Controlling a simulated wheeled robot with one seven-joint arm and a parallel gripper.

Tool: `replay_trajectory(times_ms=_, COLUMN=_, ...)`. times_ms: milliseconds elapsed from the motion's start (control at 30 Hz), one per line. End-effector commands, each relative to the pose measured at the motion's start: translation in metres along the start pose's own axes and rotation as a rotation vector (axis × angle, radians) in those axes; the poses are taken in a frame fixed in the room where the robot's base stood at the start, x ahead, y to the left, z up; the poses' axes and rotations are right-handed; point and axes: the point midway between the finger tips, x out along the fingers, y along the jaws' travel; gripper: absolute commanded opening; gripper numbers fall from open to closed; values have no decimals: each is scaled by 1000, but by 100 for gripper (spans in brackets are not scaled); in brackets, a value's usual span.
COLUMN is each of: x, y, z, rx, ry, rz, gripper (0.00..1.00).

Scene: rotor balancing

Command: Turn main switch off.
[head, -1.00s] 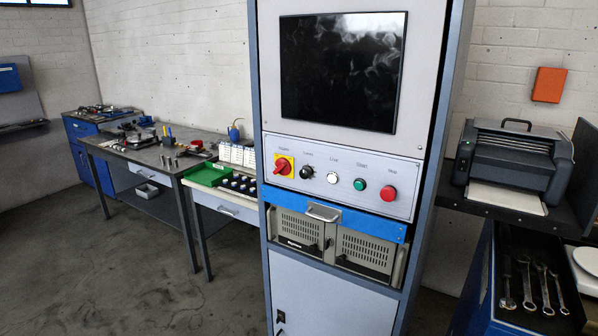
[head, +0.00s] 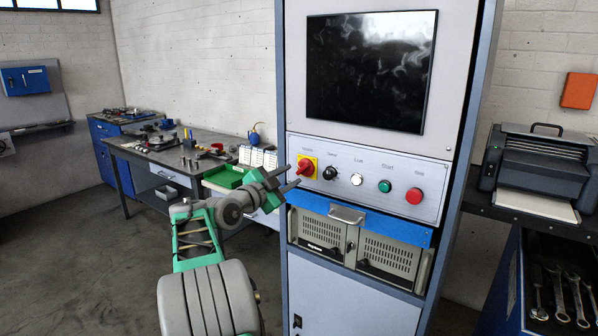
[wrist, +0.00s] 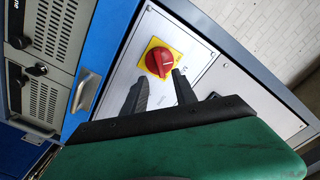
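The main switch is a red rotary knob (head: 305,167) on a yellow square plate, at the left end of the cabinet's control panel. In the wrist view the red knob (wrist: 158,61) lies just beyond my fingertips, roughly in line with the gap between them. My gripper (head: 287,177) is open and empty, close to the panel's left edge, left of and slightly below the knob. Its two dark fingers also show in the wrist view (wrist: 160,80). The fingers appear apart from the knob; the exact distance is hard to tell.
Right of the switch are a black selector (head: 329,173), a white button (head: 357,180), a green button (head: 385,186) and a red button (head: 413,196). A blue strip with a handle (head: 347,214) sticks out below. Workbenches (head: 190,160) stand to the left.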

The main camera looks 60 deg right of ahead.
Motion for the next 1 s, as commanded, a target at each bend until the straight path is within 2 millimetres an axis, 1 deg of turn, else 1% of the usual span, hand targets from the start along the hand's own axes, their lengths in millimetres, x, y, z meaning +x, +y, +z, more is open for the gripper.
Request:
replay_trajectory(times_ms=33, x=11, y=-1, z=-3, rx=-2, ry=1, rz=3, gripper=34)
replay_trajectory(times_ms=100, x=25, y=-1, z=-3, rx=-1, ry=0, rz=4, gripper=34)
replay_trajectory(times_ms=233, x=45, y=-1, z=-2, rx=-1, ry=-2, rz=2, gripper=34)
replay_trajectory(times_ms=367, x=52, y=-1, z=0, rx=-1, ry=-3, rz=1, gripper=34)
replay_trajectory(times_ms=567, x=53, y=-1, z=1, rx=-1, ry=-5, rz=0, gripper=34)
replay_trajectory(times_ms=900, x=52, y=-1, z=0, rx=-1, ry=-5, rz=0, gripper=7)
replay_trajectory(times_ms=1000, x=52, y=-1, z=1, rx=-1, ry=-5, rz=0, gripper=0)
